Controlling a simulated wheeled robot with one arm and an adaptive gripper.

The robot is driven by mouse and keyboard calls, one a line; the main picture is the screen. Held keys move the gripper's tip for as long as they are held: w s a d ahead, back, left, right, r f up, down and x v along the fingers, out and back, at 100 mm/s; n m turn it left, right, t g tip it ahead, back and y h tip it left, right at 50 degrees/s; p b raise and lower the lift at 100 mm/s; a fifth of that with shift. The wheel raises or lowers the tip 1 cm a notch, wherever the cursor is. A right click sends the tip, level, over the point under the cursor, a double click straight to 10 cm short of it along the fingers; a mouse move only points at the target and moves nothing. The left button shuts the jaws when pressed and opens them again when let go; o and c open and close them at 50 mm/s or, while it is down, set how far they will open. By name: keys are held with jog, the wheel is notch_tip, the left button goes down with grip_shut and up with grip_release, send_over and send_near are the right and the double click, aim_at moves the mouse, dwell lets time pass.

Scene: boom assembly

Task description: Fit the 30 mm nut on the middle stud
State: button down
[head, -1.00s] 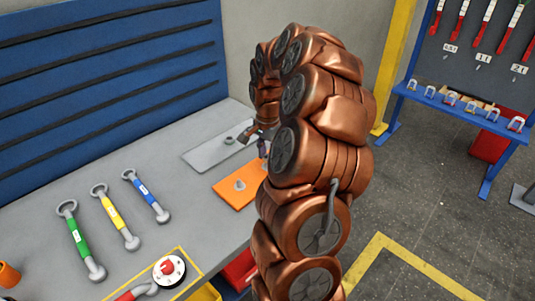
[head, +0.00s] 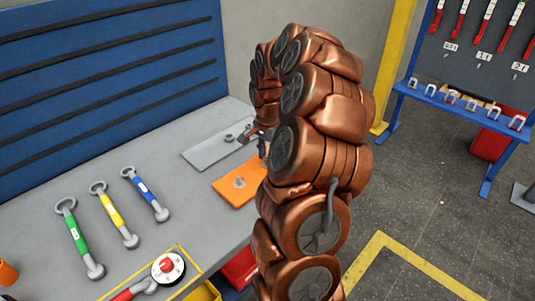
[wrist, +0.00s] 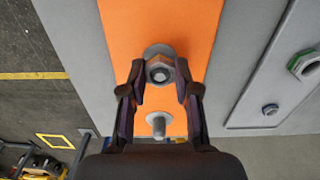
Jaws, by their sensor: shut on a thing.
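My gripper (wrist: 160,72) is shut on a grey hex nut (wrist: 160,70), with one finger on each side of it in the wrist view. The nut is over the orange plate (wrist: 190,20). A round grey part shows just behind the nut; I cannot tell whether the nut is around a stud or above it. A bare grey stud (wrist: 157,124) stands on the plate nearer the palm. In the head view the orange plate (head: 227,194) lies on the bench with one stud (head: 239,182) visible; my arm hides the rest and most of the gripper.
A grey tray (head: 205,154) lies beside the plate, with a larger nut (wrist: 304,64) and a smaller one (wrist: 270,109) on it. Green, yellow and blue-banded bars (head: 80,240) lie on the bench at left. A blue slatted panel (head: 110,70) stands behind the bench.

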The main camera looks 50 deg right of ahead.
jog(key=shift+f, duration=0.35)
jog(key=c, duration=0.8)
grip_release()
jog(key=shift+o, duration=0.2)
jog(key=shift+r, duration=0.15)
notch_tip(320, 180, up, 12)
